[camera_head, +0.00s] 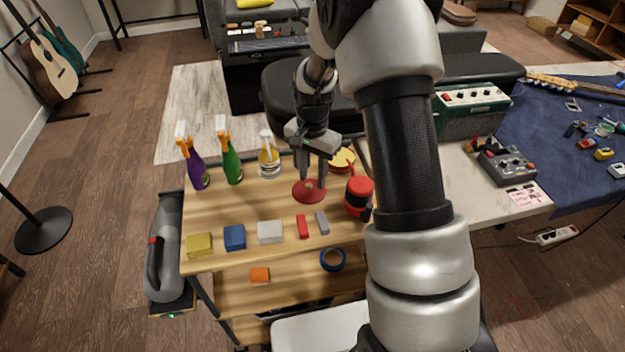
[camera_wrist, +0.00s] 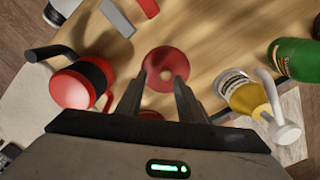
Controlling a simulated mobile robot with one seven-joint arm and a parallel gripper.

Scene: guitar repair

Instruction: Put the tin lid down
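The tin lid (camera_head: 309,196) is a round red disc with a small tan knob. It appears to lie flat on the wooden top of the cart, below my gripper (camera_head: 312,179). In the wrist view the lid (camera_wrist: 165,56) shows just beyond and between my fingertips (camera_wrist: 162,82). The fingers are spread on either side of the knob, with gaps visible, and hold nothing. A round red-rimmed tin with a yellowish top (camera_head: 342,158) stands behind and right of the lid, partly hidden by my arm.
A red and black canister (camera_head: 359,193) stands close right of the lid. A yellow bottle (camera_head: 268,158), green bottle (camera_head: 230,162) and purple bottle (camera_head: 194,170) stand left. Several blocks, including a white one (camera_head: 270,232), line the front. Bare wood (camera_head: 232,203) lies left of the lid.

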